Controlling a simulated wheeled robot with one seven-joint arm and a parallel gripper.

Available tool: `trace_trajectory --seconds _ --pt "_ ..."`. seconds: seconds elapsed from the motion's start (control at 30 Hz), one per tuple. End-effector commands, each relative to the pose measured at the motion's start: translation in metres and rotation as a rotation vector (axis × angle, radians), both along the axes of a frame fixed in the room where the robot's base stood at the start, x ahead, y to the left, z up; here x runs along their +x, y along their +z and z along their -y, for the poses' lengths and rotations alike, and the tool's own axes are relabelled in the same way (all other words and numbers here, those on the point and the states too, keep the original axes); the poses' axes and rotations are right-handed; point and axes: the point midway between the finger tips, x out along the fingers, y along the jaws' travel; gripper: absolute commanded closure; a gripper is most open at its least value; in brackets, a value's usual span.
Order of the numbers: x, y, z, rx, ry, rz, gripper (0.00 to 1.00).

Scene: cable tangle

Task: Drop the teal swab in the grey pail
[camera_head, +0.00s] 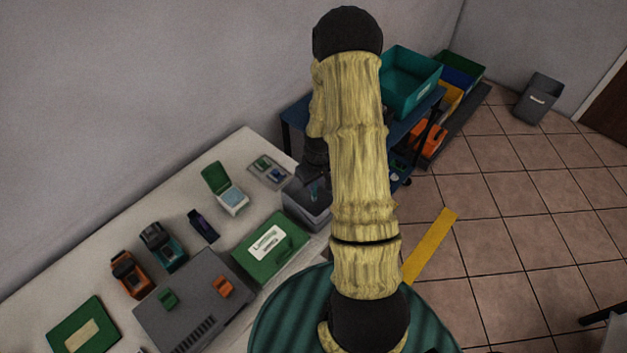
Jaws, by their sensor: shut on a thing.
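My gripper (316,178) shows as a dark shape just left of my arm, over the back right end of the white table. It is shut on a small teal thing, seemingly the teal swab (314,192). The swab is at the mouth of a dark grey open container (303,212) on the table. I cannot tell whether it touches the container. My arm hides the container's right side and part of the gripper. A tall grey bin (540,97) stands on the floor at the far right; I cannot tell which of the two is the pail.
On the white table (60,285) are a green box (270,248), a grey case (195,305), an open green-lidded box (225,188), a small tray (270,172) and orange and teal devices. A blue cart with a teal bin (410,80) stands behind my arm. The tiled floor at right is mostly clear.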

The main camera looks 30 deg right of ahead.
Motion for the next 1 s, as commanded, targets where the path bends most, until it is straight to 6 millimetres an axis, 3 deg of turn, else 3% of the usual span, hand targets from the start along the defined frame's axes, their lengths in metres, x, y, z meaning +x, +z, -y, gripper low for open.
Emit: trace_trajectory --seconds 0.2,0.57,0.6,0.7,1.0 --pt "0.0 -0.0151 -0.0002 0.0 0.001 0.0 1.0" --pt "0.0004 -0.0158 -0.0011 0.0 0.003 0.0 1.0" --pt "0.0003 -0.0157 -0.0011 0.0 0.003 0.0 0.81" --pt "0.0003 -0.0157 -0.001 0.0 0.003 0.0 0.64" --pt "0.0003 -0.0157 -0.001 0.0 0.003 0.0 0.64"
